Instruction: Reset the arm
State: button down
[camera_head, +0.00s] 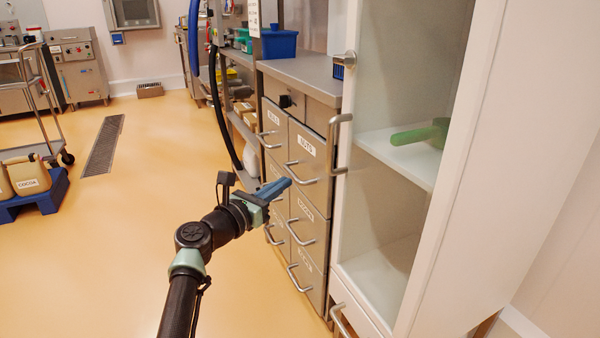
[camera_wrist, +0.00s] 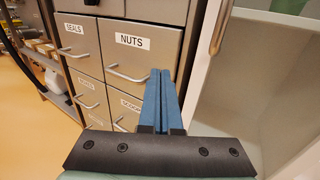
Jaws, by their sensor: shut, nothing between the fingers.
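My gripper (camera_head: 279,186) is at the end of my outstretched arm, in front of the steel drawer cabinet in the head view. Its blue fingers are together and hold nothing. In the wrist view the shut fingers (camera_wrist: 161,80) point at the drawer fronts, just right of the handle of the drawer labelled NUTS (camera_wrist: 133,48). The gripper appears apart from the drawers, though the exact gap cannot be told.
A white cabinet (camera_head: 513,150) with a glass door and a long handle (camera_head: 338,145) stands close on the right, a green scoop (camera_head: 420,134) on its shelf. Blue bin (camera_head: 279,43) sits on the counter. The floor (camera_head: 110,250) at left is free; a cart (camera_head: 45,95) stands farther left.

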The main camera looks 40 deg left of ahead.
jog(key=s+d+r+n+t+y+p, duration=0.1)
jog(key=d+r+n+t, duration=0.2)
jog(key=d+r+n, duration=0.5)
jog(key=s+d+r+n+t+y+p, duration=0.1)
jog(key=d+r+n+t, duration=0.3)
jog(key=r, duration=0.9)
jog(key=d+r+n+t+y, duration=0.1)
jog(key=d+r+n+t, duration=0.15)
jog(key=d+r, duration=0.6)
jog(key=s+d+r+n+h+p, duration=0.1)
jog(key=s+d+r+n+h, duration=0.1)
jog(key=s+d+r+n, duration=0.65)
jog(key=s+d+r+n+h+p, duration=0.15)
jog(key=s+d+r+n, duration=0.25)
jog(key=s+d+n, duration=0.8)
notch_tip(320, 180, up, 38)
jog(key=a+n+p, duration=0.1)
jog(key=p, duration=3.7)
jog(key=shift+w+a, duration=0.25)
jog(key=shift+w, duration=0.1)
jog(key=c, duration=1.5)
grip_release()
jog(key=shift+r+y, duration=0.1)
jog(key=shift+y, duration=0.15)
jog(key=shift+c, duration=0.2)
